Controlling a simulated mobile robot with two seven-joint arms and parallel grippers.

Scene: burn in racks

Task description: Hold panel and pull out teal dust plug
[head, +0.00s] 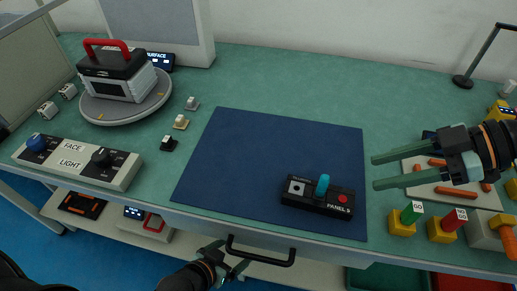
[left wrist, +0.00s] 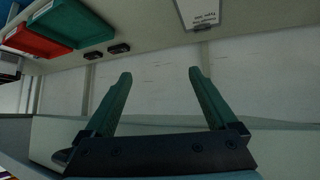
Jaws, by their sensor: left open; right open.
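The panel (head: 301,202) is a black block marked "PANEL 5" lying near the front edge of the blue mat (head: 265,150) in the head view. The teal dust plug (head: 322,185) stands upright in its middle, with a red button to its right and a pale square to its left. My right gripper (head: 374,172) is open and empty, to the right of the panel and apart from it, fingers pointing left. My left gripper (head: 232,262) is low, below the table's front edge near the drawer handle. In the left wrist view its two fingers (left wrist: 157,75) are spread with nothing between them.
A black handle (head: 262,260) juts from the table front. A control box (head: 78,162) and a round stand (head: 126,108) bearing a red-handled device are at left. The mat is otherwise clear.

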